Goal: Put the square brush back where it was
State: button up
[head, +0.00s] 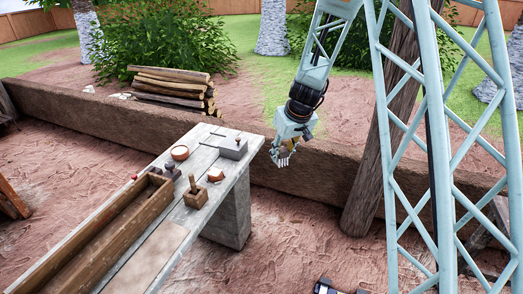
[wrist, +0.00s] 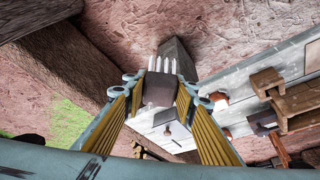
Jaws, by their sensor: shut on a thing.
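My gripper (head: 284,150) hangs in the air just right of the bench's far end, off the bench. It is shut on the square brush, a dark grey-brown block with several pale bristle tufts, which shows between the yellow-padded fingers in the wrist view (wrist: 160,90). In the head view the brush (head: 282,161) is small and partly hidden by the fingers, with its pale tufts pointing down. The wooden bench (head: 228,183) has a grey, weathered top.
A low mud wall (head: 330,186) runs behind.

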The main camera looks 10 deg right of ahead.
jog(key=s+d+r+m+h, duration=0.1)
jog(key=s+d+m, duration=0.2)
jog(key=s+d, duration=0.5)
jog(key=shift+s, duration=0.8)
jog(key=shift+w, duration=0.1)
